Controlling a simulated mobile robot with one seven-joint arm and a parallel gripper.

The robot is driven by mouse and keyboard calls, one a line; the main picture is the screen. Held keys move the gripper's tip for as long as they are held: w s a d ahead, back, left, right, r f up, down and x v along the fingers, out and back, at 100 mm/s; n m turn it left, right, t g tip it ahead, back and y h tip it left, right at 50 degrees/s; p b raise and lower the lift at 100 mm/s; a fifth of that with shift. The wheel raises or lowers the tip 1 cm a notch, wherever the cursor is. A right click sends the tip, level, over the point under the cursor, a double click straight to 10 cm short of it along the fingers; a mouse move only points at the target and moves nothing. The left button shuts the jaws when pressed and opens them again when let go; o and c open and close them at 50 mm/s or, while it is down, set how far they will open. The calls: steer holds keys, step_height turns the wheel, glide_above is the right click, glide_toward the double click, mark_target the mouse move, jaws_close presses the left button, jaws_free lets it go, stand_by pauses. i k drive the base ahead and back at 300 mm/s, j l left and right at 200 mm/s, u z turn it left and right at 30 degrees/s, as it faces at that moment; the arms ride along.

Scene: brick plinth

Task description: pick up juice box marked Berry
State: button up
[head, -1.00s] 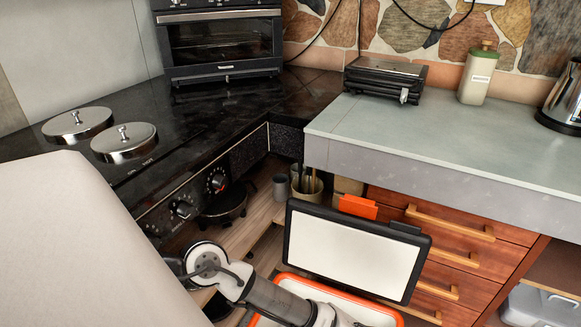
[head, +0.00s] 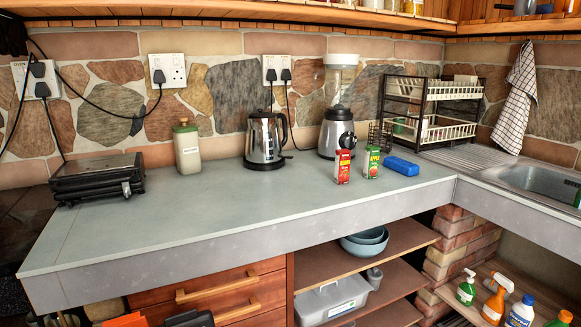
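The red juice box (head: 343,166) stands upright on the grey-green counter (head: 230,208), near its front edge and right of the kettle; its label appears to read Berry. A green juice box marked Apple (head: 372,162) stands upright just to its right, with a small gap between them.
A blue block-like item (head: 402,166) lies right of the green box. The kettle (head: 265,140), blender (head: 338,118), canister (head: 187,147) and grill (head: 97,178) stand along the back. A dish rack (head: 437,108) and sink (head: 540,180) are at right. The front left counter is clear.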

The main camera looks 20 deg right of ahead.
mark_target(343, 156)
steer(key=i+l+u, duration=0.1)
steer(key=l+u, duration=1.1)
steer(key=l, duration=0.6)
steer(key=k+l+u, duration=0.1)
steer(key=l, duration=1)
